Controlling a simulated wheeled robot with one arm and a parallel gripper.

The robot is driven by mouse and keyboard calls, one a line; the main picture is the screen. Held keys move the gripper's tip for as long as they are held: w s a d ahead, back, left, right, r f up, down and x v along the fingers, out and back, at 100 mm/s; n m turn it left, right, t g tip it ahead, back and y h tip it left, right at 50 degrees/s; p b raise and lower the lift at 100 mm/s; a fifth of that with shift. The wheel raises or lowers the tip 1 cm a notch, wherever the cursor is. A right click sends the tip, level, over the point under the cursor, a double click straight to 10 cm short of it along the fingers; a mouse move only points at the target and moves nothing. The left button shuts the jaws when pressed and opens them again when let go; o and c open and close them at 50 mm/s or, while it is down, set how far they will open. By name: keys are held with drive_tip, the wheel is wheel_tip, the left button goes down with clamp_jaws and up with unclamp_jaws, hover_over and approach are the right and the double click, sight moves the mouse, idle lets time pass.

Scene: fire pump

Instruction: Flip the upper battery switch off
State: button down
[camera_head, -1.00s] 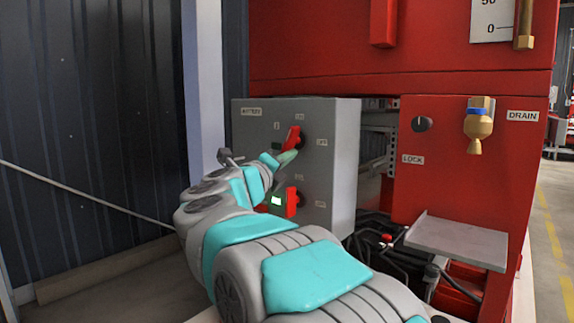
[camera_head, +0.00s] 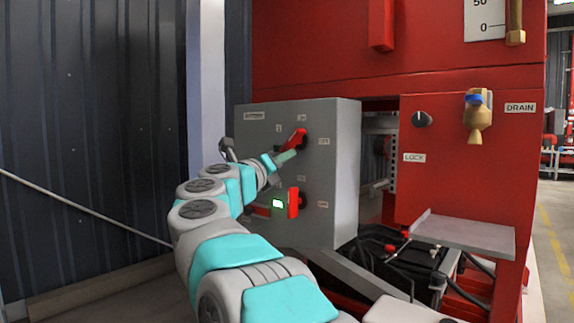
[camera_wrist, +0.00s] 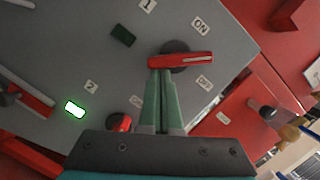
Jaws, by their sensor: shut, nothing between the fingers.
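The upper battery switch has a red handle (camera_head: 297,138) on the face of the grey box (camera_head: 335,190). In the wrist view its handle (camera_wrist: 182,60) lies between the ON and OFF labels. The small window beside it (camera_wrist: 123,35) is dark. My gripper (camera_head: 288,156) is shut and empty. In the wrist view its green fingertips (camera_wrist: 160,74) are at the handle's lower edge near one end, seemingly touching it. The lower switch (camera_head: 293,203) has an upright red handle and a lit green window (camera_head: 278,204); in the wrist view my gripper partly hides this switch (camera_wrist: 120,122).
A red panel (camera_head: 440,185) with a black LOCK knob (camera_head: 422,119) and a brass drain valve (camera_head: 477,118) stands right of the box. A grey shelf (camera_head: 462,233) juts out below. A dark corrugated wall (camera_head: 90,130) is at left.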

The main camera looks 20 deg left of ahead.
drive_tip(key=shift+f+m+b, duration=0.1)
drive_tip(key=shift+m+b, duration=0.25)
drive_tip(key=shift+m, duration=0.15)
drive_tip(key=shift+w+a+m+h+b, duration=0.1)
drive_tip(key=shift+a+m+h+b, duration=0.2)
drive_tip(key=shift+m+b, duration=0.15)
drive_tip(key=shift+m, duration=0.65)
drive_tip(key=shift+w+a+m+h+b, duration=0.1)
drive_tip(key=shift+a+m+h+b, duration=0.05)
drive_tip(key=shift+m+h+b, duration=0.25)
drive_tip(key=shift+r+m, duration=0.25)
drive_tip(key=shift+m, duration=0.15)
drive_tip(key=shift+w+a+m+h+p, duration=0.1)
drive_tip(key=shift+a+m+h+p, duration=0.15)
drive_tip(key=shift+m, duration=0.4)
drive_tip(key=shift+a+m+h+p, duration=0.1)
drive_tip(key=shift+m+h, duration=0.15)
drive_tip(key=shift+m, duration=0.4)
